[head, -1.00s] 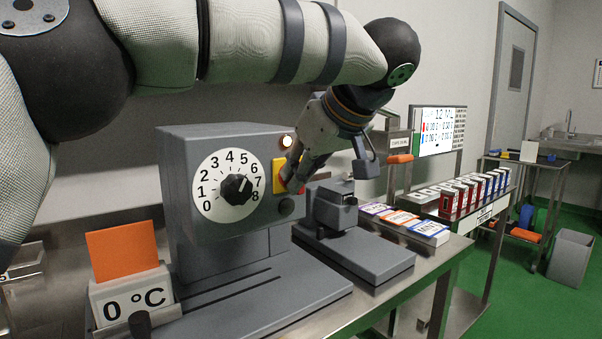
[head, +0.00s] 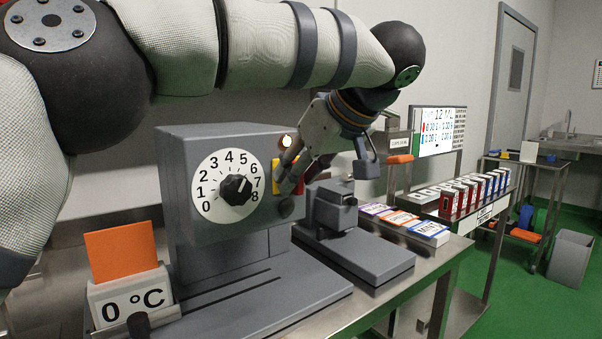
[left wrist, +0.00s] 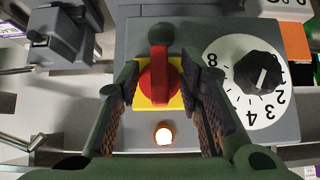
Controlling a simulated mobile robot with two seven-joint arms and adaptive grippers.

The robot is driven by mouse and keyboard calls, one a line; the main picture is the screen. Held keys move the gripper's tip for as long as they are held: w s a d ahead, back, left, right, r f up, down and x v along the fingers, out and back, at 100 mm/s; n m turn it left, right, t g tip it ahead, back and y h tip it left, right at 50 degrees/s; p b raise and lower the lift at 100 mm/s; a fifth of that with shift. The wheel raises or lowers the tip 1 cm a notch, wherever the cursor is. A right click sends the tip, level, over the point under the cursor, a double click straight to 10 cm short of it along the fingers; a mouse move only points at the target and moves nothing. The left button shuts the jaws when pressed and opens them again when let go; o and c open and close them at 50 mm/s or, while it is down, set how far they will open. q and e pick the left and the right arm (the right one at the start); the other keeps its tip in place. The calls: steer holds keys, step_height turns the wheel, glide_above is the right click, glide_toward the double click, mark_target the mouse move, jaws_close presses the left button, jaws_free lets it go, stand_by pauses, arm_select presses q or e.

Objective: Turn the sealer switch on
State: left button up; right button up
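The sealer switch is a red rotary knob (left wrist: 160,78) on a yellow plate (left wrist: 176,101), on the front of the grey sealer (head: 225,142). In the left wrist view its handle points straight up in the picture. A lit lamp (left wrist: 164,133) sits beside the plate; the lamp also shows in the head view (head: 286,141). My left gripper (left wrist: 160,75) is open, with one finger on each side of the knob and visible gaps between. In the head view my left gripper (head: 288,176) partly hides the switch. My right gripper is out of view.
A numbered dial (head: 235,188) is beside the switch. A smaller grey device (head: 333,207) stands close to the right. Tea boxes (head: 428,229) lie beyond it, and an orange card in a "0 °C" holder (head: 122,256) stands at left.

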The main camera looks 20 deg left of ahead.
arm_select(q)
steer(key=v, duration=1.2)
